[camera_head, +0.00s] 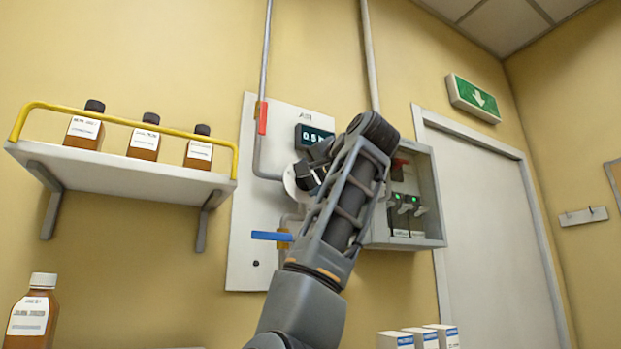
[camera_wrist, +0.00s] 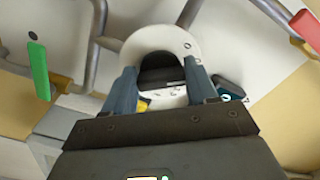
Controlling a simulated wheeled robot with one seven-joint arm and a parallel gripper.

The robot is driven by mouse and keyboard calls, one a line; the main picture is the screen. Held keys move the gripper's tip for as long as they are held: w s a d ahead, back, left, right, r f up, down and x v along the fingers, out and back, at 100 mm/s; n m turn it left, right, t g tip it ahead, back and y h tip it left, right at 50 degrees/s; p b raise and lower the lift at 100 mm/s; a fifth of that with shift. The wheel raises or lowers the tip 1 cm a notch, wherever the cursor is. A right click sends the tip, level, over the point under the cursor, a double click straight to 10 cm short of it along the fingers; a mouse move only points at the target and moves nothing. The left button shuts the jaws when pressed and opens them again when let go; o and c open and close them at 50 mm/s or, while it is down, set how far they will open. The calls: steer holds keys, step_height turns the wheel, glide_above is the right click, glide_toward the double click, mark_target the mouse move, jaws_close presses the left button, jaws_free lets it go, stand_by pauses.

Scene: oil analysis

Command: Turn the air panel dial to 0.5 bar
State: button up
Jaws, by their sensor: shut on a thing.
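The air panel (camera_head: 255,215) is a white plate on the yellow wall, labelled AIR at the top. Its dark display (camera_head: 314,136) reads 0.5, with the right part hidden by my arm. The dial has a round white plate (camera_wrist: 160,38) and a dark knob (camera_wrist: 160,75), seen in the wrist view. My gripper (camera_wrist: 160,68) has one finger on each side of the knob and is shut on it. In the head view my gripper (camera_head: 308,178) is at the dial, which my arm mostly covers. The display's edge also shows in the wrist view (camera_wrist: 229,88).
A red valve handle (camera_head: 262,117) and a blue handle (camera_head: 270,236) sit on pipes close to my gripper. A green handle (camera_wrist: 38,70) shows in the wrist view. An open grey switch box (camera_head: 437,200) is right of my arm. A shelf (camera_head: 120,170) with brown bottles is left.

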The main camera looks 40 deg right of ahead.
steer(key=o, duration=1.1)
steer(key=shift+c, duration=0.2)
steer(key=shift+s, duration=0.15)
steer(key=b+v, duration=0.2)
steer(key=v, duration=0.5)
steer(key=shift+s+b, duration=0.3)
steer(key=shift+b, duration=0.05)
steer(key=shift+a, duration=0.1)
